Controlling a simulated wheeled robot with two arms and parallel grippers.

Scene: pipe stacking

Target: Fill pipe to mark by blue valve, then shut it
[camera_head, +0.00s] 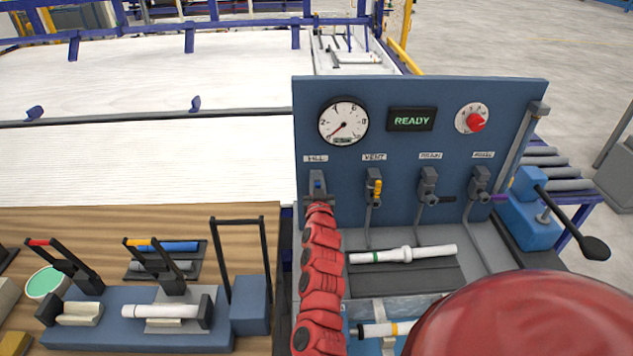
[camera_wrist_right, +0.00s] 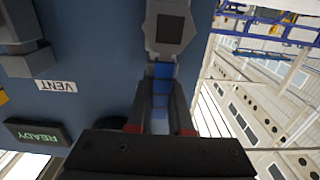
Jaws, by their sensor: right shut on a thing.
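The blue valve (camera_head: 318,184) sits under the FILL label at the left of the blue panel (camera_head: 430,95). Its blue handle (camera_wrist_right: 162,85) points away between the fingers in the right wrist view. My right gripper (camera_head: 319,199) is shut on this handle, and its red arm partly hides the valve. A white pipe with a green band (camera_head: 405,255) lies in the tray below the panel. The round gauge (camera_head: 343,121) has its needle at the lower left. The display (camera_head: 411,119) reads READY. My left gripper is not in view.
A red knob (camera_head: 476,122) is at upper right. A long-handled blue pump (camera_head: 534,220) stands right. Clamps and pipes lie on the wooden bench (camera_head: 170,225).

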